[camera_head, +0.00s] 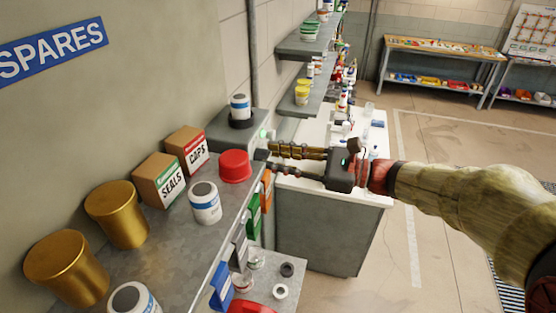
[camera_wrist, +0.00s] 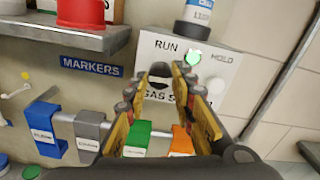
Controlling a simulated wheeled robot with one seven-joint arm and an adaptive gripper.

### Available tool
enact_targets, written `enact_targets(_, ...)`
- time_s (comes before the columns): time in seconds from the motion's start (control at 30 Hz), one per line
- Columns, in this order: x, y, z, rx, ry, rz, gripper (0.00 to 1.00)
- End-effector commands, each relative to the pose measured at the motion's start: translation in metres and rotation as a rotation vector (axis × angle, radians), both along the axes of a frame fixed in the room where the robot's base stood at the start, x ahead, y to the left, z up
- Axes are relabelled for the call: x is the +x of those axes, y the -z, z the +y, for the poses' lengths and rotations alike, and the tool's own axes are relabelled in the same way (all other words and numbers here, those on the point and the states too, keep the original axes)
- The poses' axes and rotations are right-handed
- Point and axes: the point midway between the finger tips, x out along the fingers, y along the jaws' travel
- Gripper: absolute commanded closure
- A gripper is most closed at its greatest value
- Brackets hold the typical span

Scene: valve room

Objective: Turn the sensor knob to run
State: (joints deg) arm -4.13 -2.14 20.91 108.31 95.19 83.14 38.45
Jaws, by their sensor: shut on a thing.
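The grey gas sensor box (camera_head: 222,130) stands at the far end of the shelf in the head view. In the wrist view its face (camera_wrist: 150,45) carries the labels RUN at the left and HOLD at the right, with a lit green lamp (camera_wrist: 193,58) between them. My gripper (camera_head: 268,154) reaches in from the right, its fingertips against the box front. In the wrist view my gripper (camera_wrist: 172,72) is closed in front of the face, below the labels. It is shut on the sensor knob, which the fingers mostly hide, so its pointing direction cannot be told.
A red cap (camera_head: 235,166), a CAPS box (camera_head: 187,148), a SEALS box (camera_head: 158,180) and a white jar (camera_head: 205,203) stand on the shelf near the gripper. A labelled jar (camera_head: 240,107) sits on the sensor box. Green (camera_wrist: 136,137) and orange (camera_wrist: 181,140) holders hang below.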

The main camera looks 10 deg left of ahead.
Motion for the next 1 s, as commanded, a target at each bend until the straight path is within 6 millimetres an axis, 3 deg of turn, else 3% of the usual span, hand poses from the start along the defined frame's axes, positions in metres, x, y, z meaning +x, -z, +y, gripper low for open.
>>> enact_targets(1.0,-0.0019,0.0083,0.0001,-0.068,0.0,-0.886,1.0)
